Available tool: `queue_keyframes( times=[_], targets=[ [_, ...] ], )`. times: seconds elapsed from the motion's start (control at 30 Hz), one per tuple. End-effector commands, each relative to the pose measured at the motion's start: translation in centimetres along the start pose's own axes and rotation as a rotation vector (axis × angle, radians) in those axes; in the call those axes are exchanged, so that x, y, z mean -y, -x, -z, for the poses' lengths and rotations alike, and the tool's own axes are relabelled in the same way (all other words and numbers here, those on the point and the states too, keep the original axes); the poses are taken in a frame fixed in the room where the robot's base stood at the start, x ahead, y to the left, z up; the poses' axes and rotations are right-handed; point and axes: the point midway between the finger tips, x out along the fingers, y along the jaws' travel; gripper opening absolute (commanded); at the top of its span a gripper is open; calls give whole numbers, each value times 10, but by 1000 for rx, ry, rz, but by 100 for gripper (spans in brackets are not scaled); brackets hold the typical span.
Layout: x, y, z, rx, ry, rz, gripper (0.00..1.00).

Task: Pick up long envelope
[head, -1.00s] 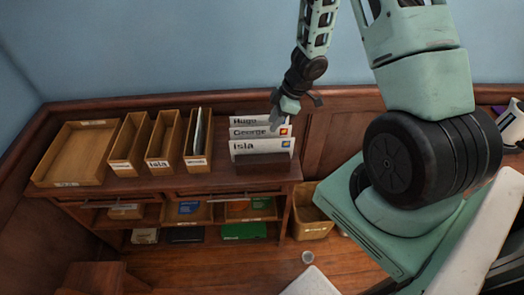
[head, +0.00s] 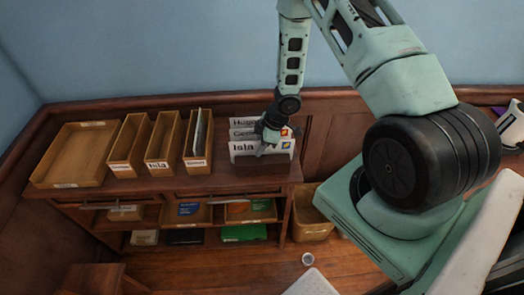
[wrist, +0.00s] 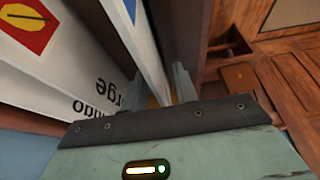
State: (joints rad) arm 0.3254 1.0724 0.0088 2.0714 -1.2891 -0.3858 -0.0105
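Several long white envelopes stand upright in a dark wooden rack (head: 262,162) on the bookcase top. From front to back they read Isla (head: 243,146), George (head: 241,133) and Hugo (head: 242,122). My gripper (head: 264,150) is at the upper edge of the front envelope and hides part of the labels. In the wrist view my gripper's fingers (wrist: 156,84) are apart, with the front envelope (wrist: 142,48) edge-on between them. The George and Hugo envelopes (wrist: 60,75) lie to the left of the fingers. Whether a finger touches paper I cannot tell.
Left of the rack stand narrow wooden boxes (head: 163,143), one holding upright papers (head: 199,130), and a wide empty tray (head: 75,155). Below are shelves with trays. A wooden bin (head: 311,222) stands on the floor right of the bookcase.

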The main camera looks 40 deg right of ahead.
Motion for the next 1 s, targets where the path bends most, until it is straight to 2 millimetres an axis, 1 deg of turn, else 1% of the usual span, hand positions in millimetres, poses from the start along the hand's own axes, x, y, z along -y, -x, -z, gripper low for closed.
queue_keyframes(
  times=[0.17,0.2,0.27,0.3,0.63,0.73,0.87,1.0],
  targets=[
    [0,0,0,0,0,-1,29],
    [0,0,0,0,0,-1,24],
    [0,0,0,0,0,-1,7],
    [0,0,0,0,0,-1,0],
    [0,1,0,0,-1,-1,0],
    [-1,6,3,-1,-2,-2,0],
    [-1,23,10,-2,1,-4,0],
    [-1,51,21,-1,2,-5,0]
  ],
)
